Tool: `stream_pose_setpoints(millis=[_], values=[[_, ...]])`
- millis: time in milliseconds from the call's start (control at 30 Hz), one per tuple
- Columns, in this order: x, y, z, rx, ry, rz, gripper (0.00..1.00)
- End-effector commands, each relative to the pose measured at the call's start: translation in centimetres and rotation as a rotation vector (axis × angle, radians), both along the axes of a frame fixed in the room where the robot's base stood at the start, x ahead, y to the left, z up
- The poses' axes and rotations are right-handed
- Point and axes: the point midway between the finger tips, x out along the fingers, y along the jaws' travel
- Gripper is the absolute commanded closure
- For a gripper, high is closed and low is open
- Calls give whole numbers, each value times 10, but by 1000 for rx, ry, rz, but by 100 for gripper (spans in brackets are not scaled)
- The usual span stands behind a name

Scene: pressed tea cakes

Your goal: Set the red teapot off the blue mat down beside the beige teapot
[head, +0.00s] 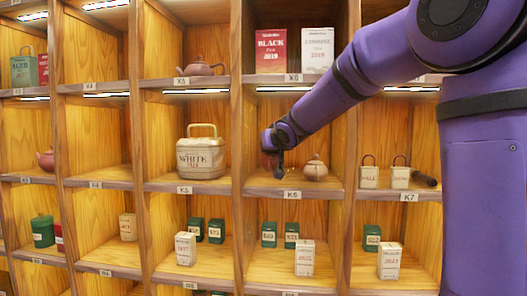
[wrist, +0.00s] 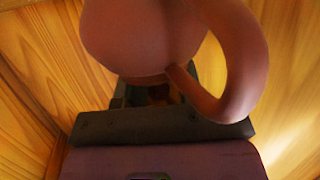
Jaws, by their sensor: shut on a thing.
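The red teapot (wrist: 140,40) fills the top of the wrist view, with its round body and thick curved handle (wrist: 242,65). My gripper (wrist: 152,98) is shut on it; the exact grip point is mostly hidden under the body. In the head view my gripper (head: 279,160) is inside the K6 compartment, where the red teapot is mostly hidden by it. The beige teapot (head: 315,170), small and round with a lid knob, stands on the K6 shelf just right of my gripper. I see no blue mat in either view.
Wooden uprights bound K6 (head: 292,194) on both sides. A white tea box with a handle (head: 201,158) stands in K5 to the left. Two small tagged boxes (head: 369,176) stand in K7 to the right. Red and white boxes (head: 271,50) stand on the shelf above.

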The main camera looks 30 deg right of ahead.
Motion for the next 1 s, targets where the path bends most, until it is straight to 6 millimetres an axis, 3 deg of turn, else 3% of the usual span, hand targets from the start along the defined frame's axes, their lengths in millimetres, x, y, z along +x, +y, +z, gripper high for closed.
stream_pose_setpoints(millis=[133, 967, 1000], values=[[-3, -10, -11, 0, -1, -1, 93], [-3, -10, -30, 2, 12, 0, 94], [-3, -10, -31, 2, 14, 0, 57]])
